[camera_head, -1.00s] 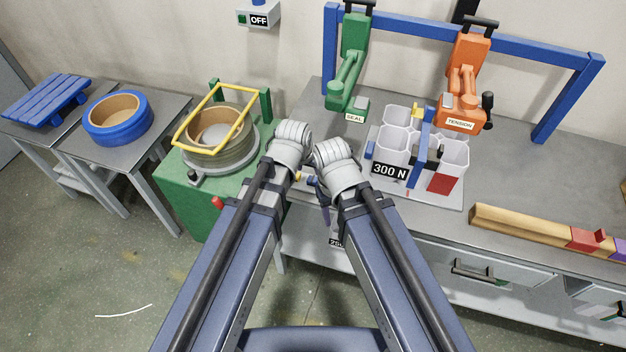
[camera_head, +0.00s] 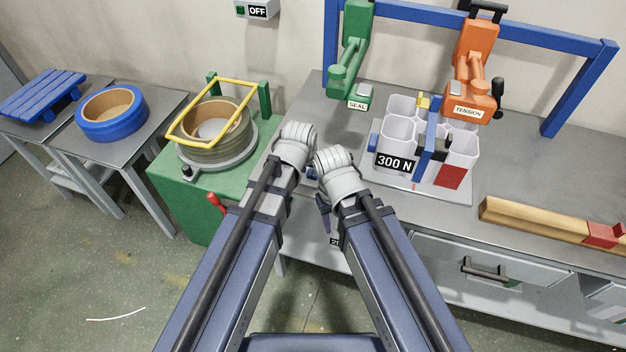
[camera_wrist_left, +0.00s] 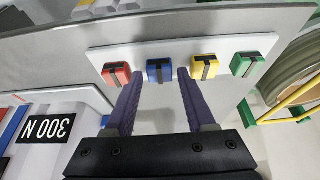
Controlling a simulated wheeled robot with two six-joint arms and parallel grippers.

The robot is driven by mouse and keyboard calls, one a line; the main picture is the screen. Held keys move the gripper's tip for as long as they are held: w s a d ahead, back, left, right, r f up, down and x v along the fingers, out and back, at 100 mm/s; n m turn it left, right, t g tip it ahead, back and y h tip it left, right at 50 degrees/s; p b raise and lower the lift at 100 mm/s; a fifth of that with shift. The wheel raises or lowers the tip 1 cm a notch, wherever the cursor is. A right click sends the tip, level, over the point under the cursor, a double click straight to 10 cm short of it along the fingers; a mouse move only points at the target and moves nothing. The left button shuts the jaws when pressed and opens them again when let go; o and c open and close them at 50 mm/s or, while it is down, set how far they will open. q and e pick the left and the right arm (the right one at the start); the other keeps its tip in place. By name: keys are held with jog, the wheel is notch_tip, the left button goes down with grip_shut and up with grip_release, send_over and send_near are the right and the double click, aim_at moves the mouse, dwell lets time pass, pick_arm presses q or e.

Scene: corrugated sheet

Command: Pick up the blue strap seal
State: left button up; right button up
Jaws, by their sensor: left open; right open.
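The blue strap seal (camera_wrist_left: 160,71) is a small blue block with a dark band. It sits on a pale strip (camera_wrist_left: 220,48) in the left wrist view, between a red seal (camera_wrist_left: 116,74) and a yellow seal (camera_wrist_left: 204,67); a green seal (camera_wrist_left: 247,64) is at the strip's right end. My left gripper (camera_wrist_left: 160,75) is open, its two purple fingers apart with the blue seal showing between their tips; contact cannot be told. In the head view the wrists hide the seals. My right gripper (camera_head: 324,214) is open, partly hidden beneath its wrist.
A bin cluster with a 300 N sign (camera_head: 394,163) stands just right of my wrists. A green SEAL tool (camera_head: 352,50) and an orange TENSION tool (camera_head: 473,65) hang behind. A strap coil (camera_head: 214,135) is on the left.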

pick_arm(q)
jog(key=shift+w+f, duration=0.15)
jog(key=shift+f, duration=0.25)
jog(key=shift+r, duration=0.1)
jog(key=shift+c, duration=0.2)
grip_shut()
